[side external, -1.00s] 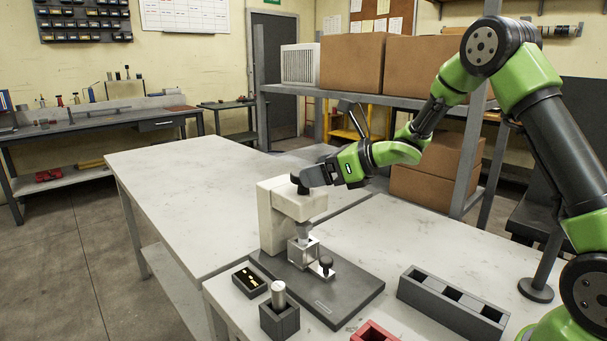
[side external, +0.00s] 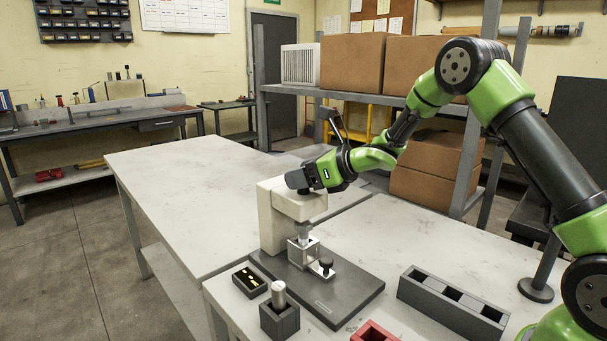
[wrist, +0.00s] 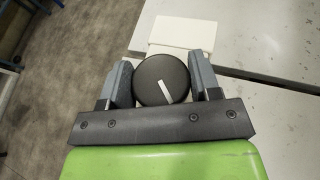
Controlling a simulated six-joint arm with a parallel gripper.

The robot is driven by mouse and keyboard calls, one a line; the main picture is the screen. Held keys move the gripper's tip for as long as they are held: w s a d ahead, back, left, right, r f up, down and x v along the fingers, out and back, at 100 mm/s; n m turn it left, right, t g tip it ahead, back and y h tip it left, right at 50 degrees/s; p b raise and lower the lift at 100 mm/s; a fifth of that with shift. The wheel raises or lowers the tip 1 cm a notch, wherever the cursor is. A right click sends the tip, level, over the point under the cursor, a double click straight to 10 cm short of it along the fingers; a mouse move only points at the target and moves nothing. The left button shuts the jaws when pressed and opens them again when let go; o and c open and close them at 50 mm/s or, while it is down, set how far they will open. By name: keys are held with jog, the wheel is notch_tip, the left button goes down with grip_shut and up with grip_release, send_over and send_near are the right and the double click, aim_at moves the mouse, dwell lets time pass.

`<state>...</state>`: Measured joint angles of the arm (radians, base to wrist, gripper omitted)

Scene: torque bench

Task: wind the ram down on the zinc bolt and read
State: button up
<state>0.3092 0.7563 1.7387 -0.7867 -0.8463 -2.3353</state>
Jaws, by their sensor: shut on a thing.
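My gripper (wrist: 161,84) is shut on a round black knob (wrist: 156,80) with a white line on its face. In the side external view my gripper (side external: 296,184) is at the top of the white press (side external: 272,225), where it hides most of the knob. The ram (side external: 303,229) points down from the press head into a clear-walled box (side external: 303,250) on the dark base plate (side external: 335,297). I cannot make out the zinc bolt inside the box. A small black-topped clamp knob (side external: 326,264) stands at the front of the box.
A small black tray with gold-coloured pieces (side external: 249,281) and a dark block holding a silver cylinder (side external: 279,313) are in front of the press. A grey slotted rack (side external: 453,302) and a red bin (side external: 374,333) are to the right. The bench behind the press is clear.

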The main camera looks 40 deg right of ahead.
jog(key=shift+a+r+m+t+h, duration=0.1)
jog(key=shift+m+t+h, duration=0.3)
jog(key=shift+m+h, duration=1.8)
jog(key=shift+h, duration=0.3)
jog(key=o, duration=0.9)
jog(key=shift+c, duration=0.2)
jog(key=v, duration=1)
